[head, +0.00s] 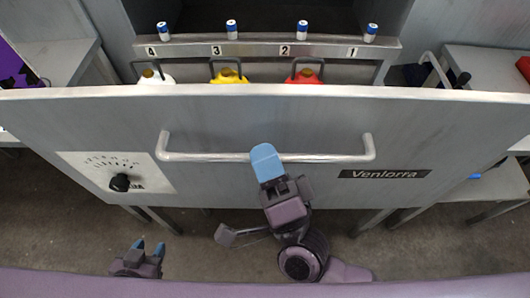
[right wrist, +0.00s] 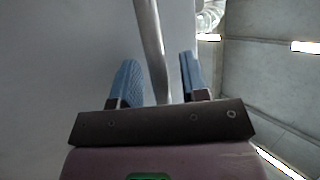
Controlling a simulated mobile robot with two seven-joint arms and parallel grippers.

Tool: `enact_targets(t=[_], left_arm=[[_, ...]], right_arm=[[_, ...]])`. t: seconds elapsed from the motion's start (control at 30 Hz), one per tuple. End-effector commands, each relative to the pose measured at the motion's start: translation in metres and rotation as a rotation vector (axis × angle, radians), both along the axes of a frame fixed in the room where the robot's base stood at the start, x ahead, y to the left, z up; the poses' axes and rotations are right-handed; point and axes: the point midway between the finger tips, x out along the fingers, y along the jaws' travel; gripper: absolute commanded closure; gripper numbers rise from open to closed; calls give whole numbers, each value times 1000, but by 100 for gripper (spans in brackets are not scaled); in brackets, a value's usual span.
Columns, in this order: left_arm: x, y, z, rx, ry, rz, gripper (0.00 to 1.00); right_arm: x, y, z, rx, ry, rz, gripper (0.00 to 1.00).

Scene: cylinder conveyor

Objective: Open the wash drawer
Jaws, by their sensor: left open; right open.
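The wash drawer's wide grey front (head: 430,125) stands out toward me, with a gap behind its top edge. Its silver bar handle (head: 215,157) runs across the middle. My right gripper (head: 266,163) is at the handle. In the right wrist view, the handle bar (right wrist: 150,35) passes between the blue fingers of my right gripper (right wrist: 158,75), which are apart with space on both sides of the bar. My left gripper (head: 148,246) is open and empty, low at the left, away from the drawer.
Behind the front are a white jug (head: 155,76), a yellow jug (head: 229,76) and a red jug (head: 305,77), below a numbered ledge (head: 260,48) with several blue-capped bottles. A black knob (head: 120,183) is at the front's left. Tables stand on both sides.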

Motion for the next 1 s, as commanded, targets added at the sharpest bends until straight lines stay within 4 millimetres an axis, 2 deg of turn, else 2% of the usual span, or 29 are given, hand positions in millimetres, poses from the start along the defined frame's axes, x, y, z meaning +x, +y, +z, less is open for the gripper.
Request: enact_targets(t=[0.27,0.7,1.0], left_arm=[[-1,0,-3,1,6,-2,57],[-2,1,-7,2,12,-4,57],[-1,1,-6,3,8,-4,57]], right_arm=[[-15,-8,-12,-2,4,1,59],[-72,-36,-49,-2,4,1,59],[-83,-41,-56,-1,0,1,59]])
